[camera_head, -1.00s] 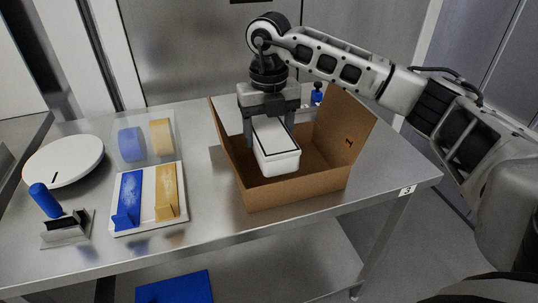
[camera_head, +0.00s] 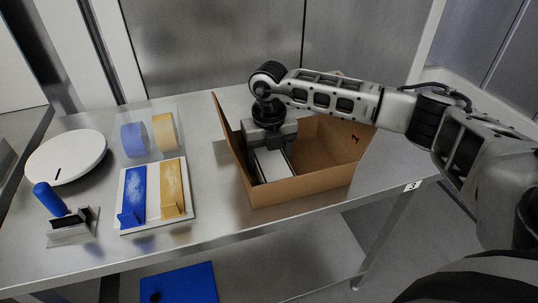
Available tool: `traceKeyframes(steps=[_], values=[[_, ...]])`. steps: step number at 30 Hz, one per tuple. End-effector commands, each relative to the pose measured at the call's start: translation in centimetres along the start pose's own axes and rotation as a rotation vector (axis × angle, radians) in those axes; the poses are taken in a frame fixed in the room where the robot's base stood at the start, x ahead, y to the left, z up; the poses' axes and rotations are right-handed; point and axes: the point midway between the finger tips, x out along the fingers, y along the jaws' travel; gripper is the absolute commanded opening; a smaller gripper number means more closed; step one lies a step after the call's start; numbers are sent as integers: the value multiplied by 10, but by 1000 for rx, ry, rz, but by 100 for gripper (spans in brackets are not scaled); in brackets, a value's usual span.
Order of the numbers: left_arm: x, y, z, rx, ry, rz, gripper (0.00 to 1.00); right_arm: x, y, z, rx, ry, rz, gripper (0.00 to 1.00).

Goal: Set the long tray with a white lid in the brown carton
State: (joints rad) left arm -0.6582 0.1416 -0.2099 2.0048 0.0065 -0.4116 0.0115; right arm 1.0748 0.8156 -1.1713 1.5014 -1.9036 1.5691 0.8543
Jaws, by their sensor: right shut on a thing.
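The long tray with a white lid (camera_head: 271,165) is inside the brown carton (camera_head: 305,187), toward its left side. The carton's flaps stand open, and its front wall hides the lower part of the tray, so I cannot tell whether the tray touches the carton floor. My right gripper (camera_head: 268,150) reaches down into the carton from above and is shut on the tray. My left gripper is not in view.
Left of the carton lie a white board with blue and yellow strips (camera_head: 154,196), a blue-handled tool (camera_head: 66,218) and a round white disc (camera_head: 66,157). The carton's right half is empty. The table edge (camera_head: 280,218) runs close in front.

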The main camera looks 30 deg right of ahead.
Motion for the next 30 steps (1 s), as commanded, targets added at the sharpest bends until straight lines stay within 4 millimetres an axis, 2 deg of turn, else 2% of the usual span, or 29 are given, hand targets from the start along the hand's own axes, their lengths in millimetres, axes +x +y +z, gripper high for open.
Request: traceKeyframes(steps=[7, 8, 9, 20, 23, 30], values=[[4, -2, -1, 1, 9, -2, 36, 4, 0, 0, -1, -1, 1, 36], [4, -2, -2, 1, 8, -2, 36, 3, 0, 0, -1, 0, 0, 71], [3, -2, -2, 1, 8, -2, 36, 3, 0, 0, -1, 0, 0, 74], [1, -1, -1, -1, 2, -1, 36, -4, 0, 0, -1, -1, 0, 74], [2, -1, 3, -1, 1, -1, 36, -16, 0, 1, -1, -4, 1, 74], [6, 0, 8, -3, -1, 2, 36, -68, 1, 1, -2, -5, 2, 74]])
